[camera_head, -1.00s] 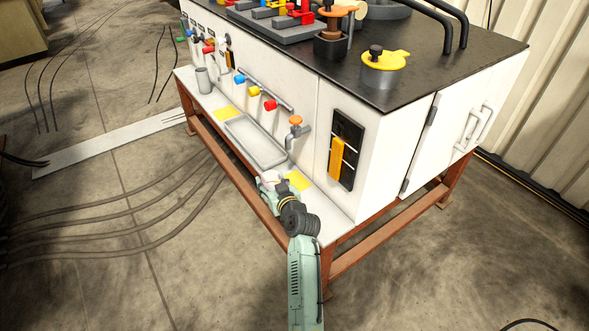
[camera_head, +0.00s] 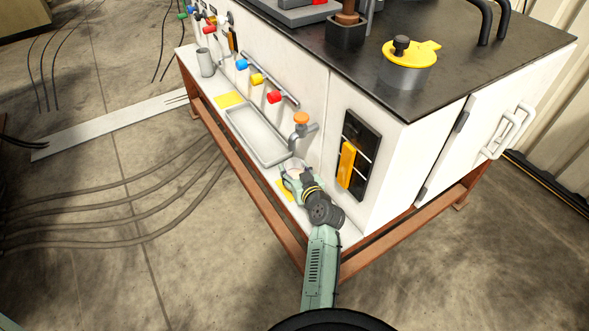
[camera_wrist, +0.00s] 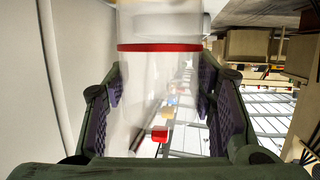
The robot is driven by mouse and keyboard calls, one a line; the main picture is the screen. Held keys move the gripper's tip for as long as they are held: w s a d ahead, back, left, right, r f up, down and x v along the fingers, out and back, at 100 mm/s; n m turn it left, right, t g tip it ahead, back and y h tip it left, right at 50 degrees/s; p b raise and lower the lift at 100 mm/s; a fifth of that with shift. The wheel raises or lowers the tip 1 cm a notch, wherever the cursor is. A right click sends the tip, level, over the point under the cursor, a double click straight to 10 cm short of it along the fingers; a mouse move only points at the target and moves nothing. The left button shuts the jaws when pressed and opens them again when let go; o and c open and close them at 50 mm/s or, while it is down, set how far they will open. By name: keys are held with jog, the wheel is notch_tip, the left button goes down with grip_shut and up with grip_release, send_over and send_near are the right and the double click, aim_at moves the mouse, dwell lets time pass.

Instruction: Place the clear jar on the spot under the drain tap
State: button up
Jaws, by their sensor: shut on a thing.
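The clear jar (camera_wrist: 158,85), with a red band around it, stands between the purple-padded fingers in the wrist view. My gripper (camera_head: 291,176) is shut on it. In the head view the jar (camera_head: 294,163) is a small pale shape, mostly hidden by my gripper. The drain tap (camera_head: 301,134) has an orange knob and a grey spout; my gripper and the jar are just below it in the picture. A yellow square (camera_head: 285,190) on the white shelf shows partly beside my gripper. I cannot tell whether the jar touches the shelf.
A shallow grey tray (camera_head: 233,118) lies on the white shelf (camera_head: 268,172), left of the tap. Another yellow square (camera_head: 229,99) and a grey cup (camera_head: 206,63) are farther left. The cabinet wall with a black panel and yellow handle (camera_head: 347,164) rises close to my arm.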

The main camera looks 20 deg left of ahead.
jog(key=shift+f, duration=0.1)
jog(key=o, duration=1.2)
jog(key=shift+r, duration=0.25)
jog(key=b+v, duration=0.2)
jog(key=v, duration=1)
